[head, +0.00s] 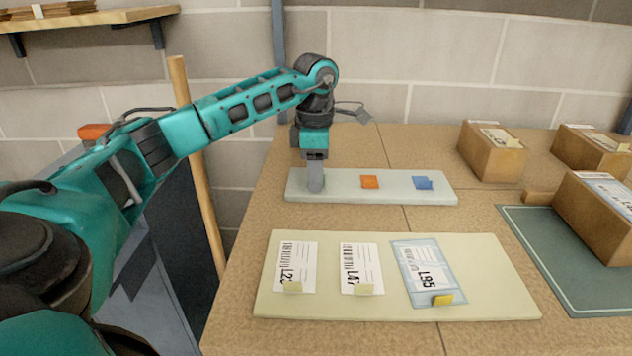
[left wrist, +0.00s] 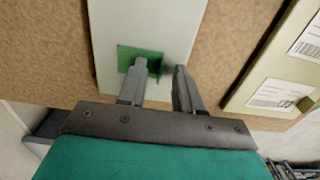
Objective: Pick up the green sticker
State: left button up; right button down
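The green sticker (left wrist: 128,53) shows in the left wrist view on the pale board (left wrist: 110,20), with a darker green edge that seems to stand up between the fingers. My left gripper (left wrist: 160,66) is over it with its fingers apart. One finger overlaps the sticker and the other is just beyond its edge. In the head view my left gripper (head: 315,188) points down at the left end of the pale board (head: 390,195) and hides the green sticker. An orange sticker (head: 370,182) and a blue sticker (head: 423,183) lie further right on this board. My right gripper is not in view.
In front lies a cream board (head: 400,306) with several labels, each with a small yellowish tab. Cardboard boxes (head: 490,153) stand to the right, one of them at a green mat (head: 545,240). A wooden pole (head: 197,170) stands left of the table.

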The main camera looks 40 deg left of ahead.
pick_arm(q)
jog(key=shift+c, duration=0.2)
grip_shut()
jog(key=shift+r, duration=0.15)
